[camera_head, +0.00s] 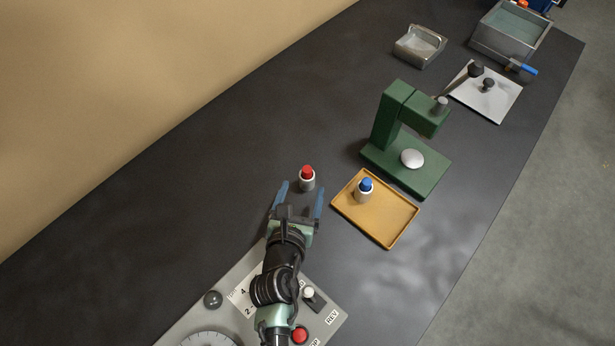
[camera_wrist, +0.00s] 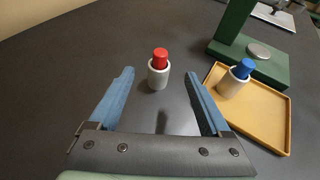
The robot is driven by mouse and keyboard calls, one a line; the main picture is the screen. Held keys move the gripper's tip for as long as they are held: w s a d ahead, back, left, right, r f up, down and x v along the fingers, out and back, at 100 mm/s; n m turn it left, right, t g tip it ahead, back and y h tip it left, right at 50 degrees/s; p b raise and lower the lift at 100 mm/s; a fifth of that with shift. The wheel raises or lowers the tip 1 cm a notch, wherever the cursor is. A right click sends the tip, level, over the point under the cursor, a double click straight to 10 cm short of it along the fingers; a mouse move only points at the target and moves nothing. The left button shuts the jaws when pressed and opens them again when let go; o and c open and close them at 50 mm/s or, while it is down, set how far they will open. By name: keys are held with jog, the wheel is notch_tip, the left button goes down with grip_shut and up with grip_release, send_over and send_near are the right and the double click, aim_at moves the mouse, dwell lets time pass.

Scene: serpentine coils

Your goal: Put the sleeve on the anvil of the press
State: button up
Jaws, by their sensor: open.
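A pale grey sleeve (camera_head: 308,184) with a red plug in its top stands upright on the dark bench; in the wrist view it (camera_wrist: 158,76) is just beyond and between my fingertips. A second pale grey sleeve (camera_head: 363,196), with a blue plug, stands on the tan tray (camera_head: 390,232). I cannot tell which of them the task's sleeve is. The green press (camera_head: 391,116) stands behind the tray, and its round silver anvil (camera_head: 412,158) is bare on the base. My gripper (camera_head: 300,191) is open and empty, its blue fingers pointing at the red-plugged sleeve.
A control panel (camera_head: 240,268) with knobs, a dial and a red button lies under my arm. A white plate (camera_head: 508,100) with a black knob, a metal tray (camera_head: 420,46) and a grey bin (camera_head: 490,42) lie farther back. The bench left of the red-plugged sleeve is clear.

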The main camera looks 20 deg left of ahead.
aim_at(306, 177)
jog(key=shift+f+b+x, duration=0.1)
jog(key=shift+b+x, duration=0.1)
jog(key=shift+x, duration=1.3)
jog(key=shift+f+b+x, duration=0.15)
jog(key=shift+x, duration=1.35)
jog(key=shift+s+r, duration=0.1)
grip_shut()
